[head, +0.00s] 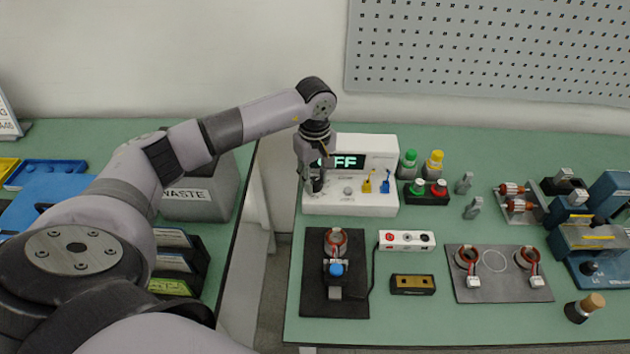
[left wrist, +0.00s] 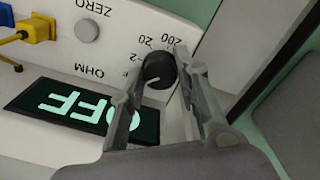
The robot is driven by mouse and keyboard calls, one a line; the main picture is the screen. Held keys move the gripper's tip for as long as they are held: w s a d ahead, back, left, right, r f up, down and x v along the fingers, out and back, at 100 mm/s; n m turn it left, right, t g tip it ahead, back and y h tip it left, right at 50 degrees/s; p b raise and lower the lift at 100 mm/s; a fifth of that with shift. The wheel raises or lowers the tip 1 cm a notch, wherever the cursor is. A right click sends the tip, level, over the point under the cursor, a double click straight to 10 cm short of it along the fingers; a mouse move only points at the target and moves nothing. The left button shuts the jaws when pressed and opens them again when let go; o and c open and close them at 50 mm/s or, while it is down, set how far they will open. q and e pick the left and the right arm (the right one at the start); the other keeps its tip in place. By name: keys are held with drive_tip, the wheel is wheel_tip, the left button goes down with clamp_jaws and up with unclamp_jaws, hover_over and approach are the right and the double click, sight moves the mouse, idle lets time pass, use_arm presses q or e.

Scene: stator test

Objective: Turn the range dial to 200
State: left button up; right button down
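The meter (head: 374,200) is a white box on the bench, and its lit display (head: 350,161) reads OFF. The left wrist view shows its black range dial (left wrist: 159,70), with labels 2, 20 and 200 around it. The dial's white mark points to the lower left in that view, away from the 200 label. My left gripper (head: 316,186) is at the left end of the meter's front. In the left wrist view its two fingertips (left wrist: 157,66) stand on either side of the dial, very close to it. I cannot tell whether they touch it. My right gripper is not in view.
A grey ZERO button (left wrist: 87,31) and yellow and blue plugs (head: 367,183) are right of the dial in the head view. Green and yellow bottles (head: 433,165) stand beside the meter. A waste bin (head: 203,190) is across a gap on the left. Fixtures lie in front.

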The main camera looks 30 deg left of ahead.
sight(315, 181)
use_arm(q)
drive_tip(key=c, duration=0.4)
drive_tip(key=m+b, duration=0.1)
drive_tip(key=m, duration=0.1)
drive_tip(key=m+b, duration=0.1)
drive_tip(key=m, duration=0.1)
drive_tip(key=m+b, duration=0.2)
drive_tip(key=shift+f, duration=0.25)
drive_tip(key=m+b, duration=0.2)
drive_tip(key=m, duration=0.2)
drive_tip(key=m+b, duration=0.1)
drive_tip(key=m, duration=0.1)
drive_tip(key=shift+r+m, duration=0.1)
drive_tip(key=shift+m, duration=0.3)
drive_tip(key=shift+r+m, duration=0.1)
drive_tip(key=shift+m, duration=0.4)
drive_tip(key=o, duration=0.9)
drive_tip(key=shift+c, duration=0.2)
drive_tip(key=shift+r, duration=0.15)
wheel_tip(315, 181, up, 6)
drive_tip(key=p, duration=0.3)
